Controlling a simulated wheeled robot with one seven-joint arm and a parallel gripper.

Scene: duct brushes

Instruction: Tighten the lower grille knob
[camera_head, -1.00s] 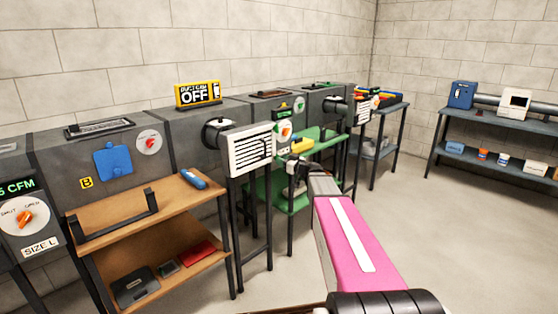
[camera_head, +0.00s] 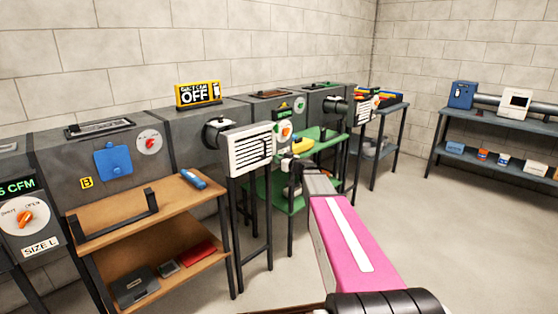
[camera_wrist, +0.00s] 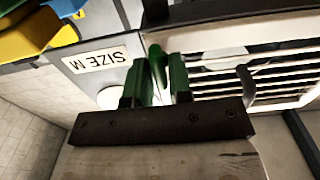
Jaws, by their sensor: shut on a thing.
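The white slatted grille (camera_head: 250,150) stands on a dark stand in front of a grey duct unit. In the wrist view the grille (camera_wrist: 265,75) fills the right side, upside down. My gripper (camera_head: 287,162) is at the grille's lower right edge. In the wrist view my gripper (camera_wrist: 155,72) is shut, with its green fingers either side of a slim green piece (camera_wrist: 157,58), which seems to be the lower knob. The fingers hide much of it. In the head view the knob is too small and covered to make out.
A green two-level stand (camera_head: 325,137) with a yellow item (camera_head: 303,145) is just behind my gripper. A brown shelf unit (camera_head: 140,215) is to the left. A SIZE M label (camera_wrist: 98,60) shows close by. The floor at right is clear.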

